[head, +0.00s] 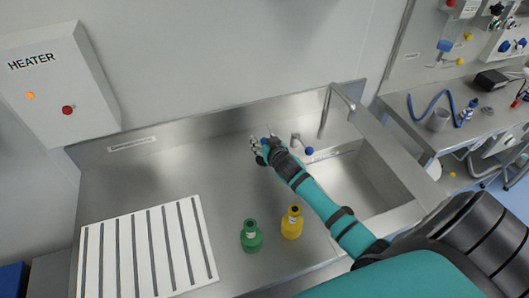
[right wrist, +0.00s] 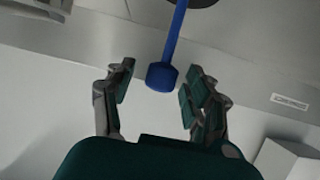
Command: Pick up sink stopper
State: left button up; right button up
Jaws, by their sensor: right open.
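The sink stopper appears to be the blue-handled thing with a hexagonal knob (right wrist: 162,76) in the right wrist view. Its blue rod runs up to a dark disc at the top edge, cut off by the frame. My right gripper (right wrist: 159,80) is open, with the blue knob between its two fingers and a gap on both sides. In the head view my right gripper (head: 261,140) is over the steel counter, left of the sink, with a bit of blue at its fingers. The stopper is mostly hidden there. My left gripper is not in view.
The sink basin (head: 352,190) and curved faucet (head: 326,110) are right of the gripper. A green bottle (head: 251,238) and yellow bottle (head: 292,224) stand near the front. A white slotted rack (head: 140,245) lies left. A heater box (head: 60,85) hangs on the wall.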

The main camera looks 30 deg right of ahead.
jog(key=shift+c, duration=0.3)
grip_shut()
